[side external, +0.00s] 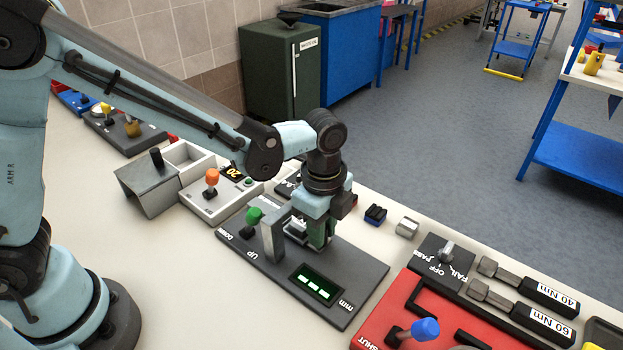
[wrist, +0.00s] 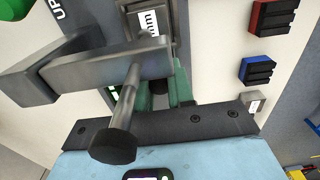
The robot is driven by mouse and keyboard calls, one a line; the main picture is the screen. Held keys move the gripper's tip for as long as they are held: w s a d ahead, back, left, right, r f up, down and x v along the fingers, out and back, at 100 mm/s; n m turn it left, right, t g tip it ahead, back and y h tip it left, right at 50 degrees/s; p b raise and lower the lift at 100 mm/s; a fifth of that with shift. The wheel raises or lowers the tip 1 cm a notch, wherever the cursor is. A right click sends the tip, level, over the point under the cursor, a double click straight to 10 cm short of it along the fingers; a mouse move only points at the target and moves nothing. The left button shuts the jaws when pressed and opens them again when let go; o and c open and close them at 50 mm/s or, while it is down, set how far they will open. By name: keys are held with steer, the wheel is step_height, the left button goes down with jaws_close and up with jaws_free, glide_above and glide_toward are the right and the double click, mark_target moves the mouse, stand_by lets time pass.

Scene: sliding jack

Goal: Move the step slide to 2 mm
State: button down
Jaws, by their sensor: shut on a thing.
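A dark grey panel (side external: 352,262) marked UP, DOWN and mm lies on the bench. Its display (side external: 316,285) shows green dashes and no readable number. A lever with a green knob (side external: 254,215) stands at its left. A grey metal bracket, the step slide (side external: 272,238), rises from the panel and also shows in the wrist view (wrist: 105,70), with a black-knobbed rod (wrist: 118,120) in front. My gripper (side external: 318,240) is down at the panel, right of the bracket. Its green fingers (wrist: 163,94) are shut on a part of the slide, mostly hidden behind the bracket and rod.
A beige box with an orange-knobbed lever (side external: 211,180) and a grey box (side external: 152,188) stand to the left. A red panel with a blue knob (side external: 424,328) and torque tools (side external: 520,310) are at the right. Small blocks (side external: 375,214) lie behind. Bare bench is in front.

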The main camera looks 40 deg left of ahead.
steer(key=d, duration=1.2)
steer(key=shift+d, duration=0.25)
steer(key=c, duration=1.1)
jaws_free()
steer(key=shift+o, duration=0.6)
steer(key=shift+a, duration=0.1)
steer(key=shift+r, duration=0.1)
steer(key=shift+r, duration=0.25)
step_height(320, 180, up, 12)
steer(key=shift+f, duration=0.25)
